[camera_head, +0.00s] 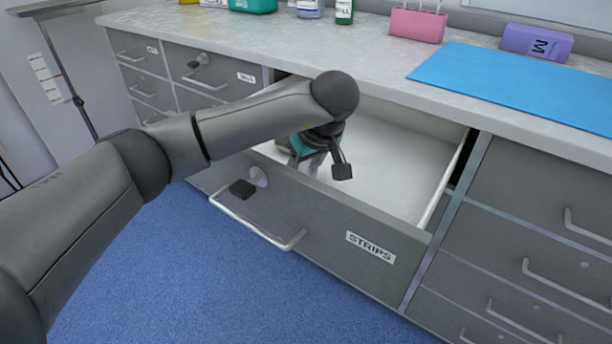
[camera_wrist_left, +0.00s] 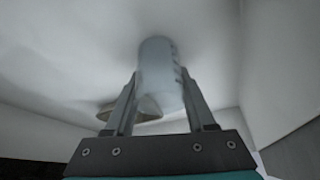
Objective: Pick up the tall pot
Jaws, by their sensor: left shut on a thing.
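The tall pot (camera_wrist_left: 158,70) is a pale, blue-grey cylinder with faint dark marks along its right side. In the left wrist view it stands between the two fingers of my left gripper (camera_wrist_left: 158,82), which is shut on it. In the head view my left gripper (camera_head: 312,162) reaches down into the open drawer (camera_head: 385,165), behind its front panel. The pot cannot be made out clearly there, as my arm and the drawer front cover it. I cannot tell whether the pot touches the drawer floor. My right gripper is not in view.
A pale round thing (camera_wrist_left: 148,112) lies by the fingers, partly hidden. The drawer front, labelled STRIPS (camera_head: 370,247), and the drawer walls surround my gripper. The counter (camera_head: 370,75) overhangs the drawer's back. A blue mat (camera_head: 520,85), pink holder (camera_head: 417,25) and purple box (camera_head: 537,42) lie on it.

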